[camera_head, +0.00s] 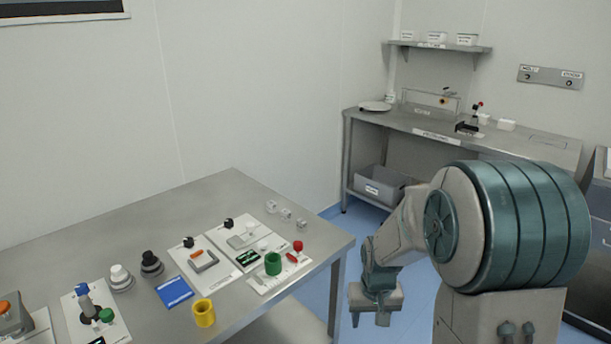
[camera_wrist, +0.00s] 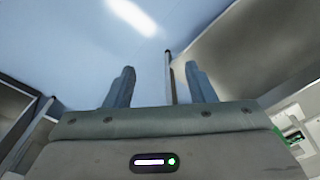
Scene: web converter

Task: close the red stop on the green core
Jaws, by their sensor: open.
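The green core (camera_head: 272,263) stands upright on a white plate near the right edge of the steel table. A red round knob (camera_head: 298,246) and a small red piece (camera_head: 292,257) are just right of it; I cannot tell which is the stop. My gripper (camera_head: 375,310) hangs over the floor, right of the table and apart from the core. In the wrist view its two fingers (camera_wrist: 160,85) are spread with nothing between them. A green patch (camera_wrist: 280,134) shows at the right edge there, partly cut off.
A yellow ring (camera_head: 204,312), a blue card (camera_head: 174,291) and several small fixtures occupy the front and middle of the table. The table's right edge (camera_head: 340,252) lies between the core and my gripper. A second bench (camera_head: 400,122) with a grey bin stands behind.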

